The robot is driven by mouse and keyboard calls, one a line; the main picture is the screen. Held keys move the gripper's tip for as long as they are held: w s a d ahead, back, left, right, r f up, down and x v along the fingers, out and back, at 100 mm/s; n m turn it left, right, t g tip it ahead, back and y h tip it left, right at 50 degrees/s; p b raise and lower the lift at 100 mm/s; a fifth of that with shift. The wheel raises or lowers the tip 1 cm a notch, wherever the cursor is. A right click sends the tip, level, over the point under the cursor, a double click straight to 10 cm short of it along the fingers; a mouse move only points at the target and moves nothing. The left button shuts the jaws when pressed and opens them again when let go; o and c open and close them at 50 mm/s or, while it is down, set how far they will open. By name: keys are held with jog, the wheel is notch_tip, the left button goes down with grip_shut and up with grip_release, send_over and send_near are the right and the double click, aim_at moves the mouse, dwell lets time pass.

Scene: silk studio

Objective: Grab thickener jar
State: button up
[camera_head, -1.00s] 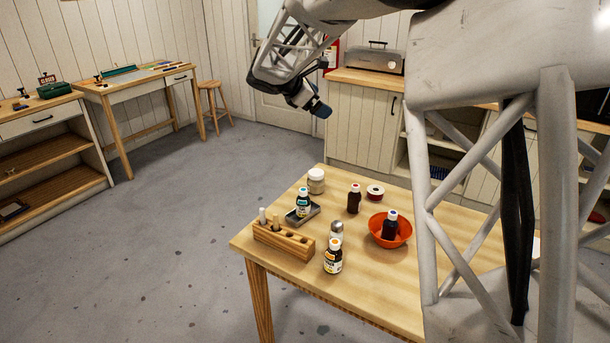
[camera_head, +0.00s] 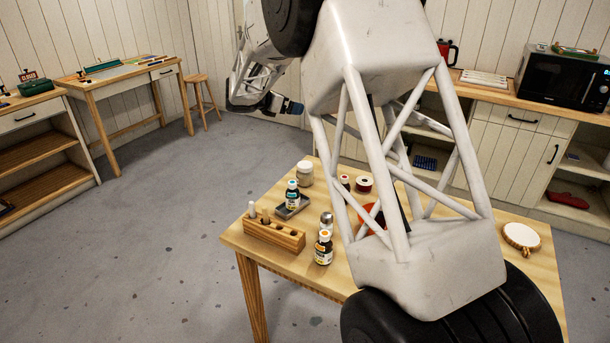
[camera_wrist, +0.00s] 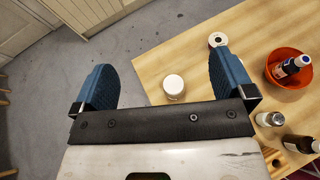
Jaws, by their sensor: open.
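A small jar with a white lid (camera_head: 304,173), which looks like the thickener jar, stands upright at the table's far left corner in the head view. Its label cannot be read. In the wrist view the white lid (camera_wrist: 174,86) shows from above, between the finger directions and well below them. My gripper (camera_head: 290,107) is up and beyond the table's far edge in the head view, apart from the jar. In the wrist view my gripper (camera_wrist: 163,60) has its two blue fingers wide apart with nothing between them.
A teal-labelled bottle on a grey tray (camera_head: 278,212), a wooden rack (camera_head: 268,235), an orange-capped bottle (camera_head: 324,249) and a silver-topped shaker (camera_head: 327,220) stand near the jar.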

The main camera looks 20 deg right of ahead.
send_near(299, 168)
jog(key=x, duration=0.5)
jog(key=shift+w+d+f, duration=0.1)
jog(key=shift+d+f, duration=0.05)
jog(key=shift+f, duration=0.05)
jog(key=shift+x, duration=1.3)
jog(key=shift+x, duration=2.6)
jog(key=c, duration=1)
jog(key=shift+c, duration=0.2)
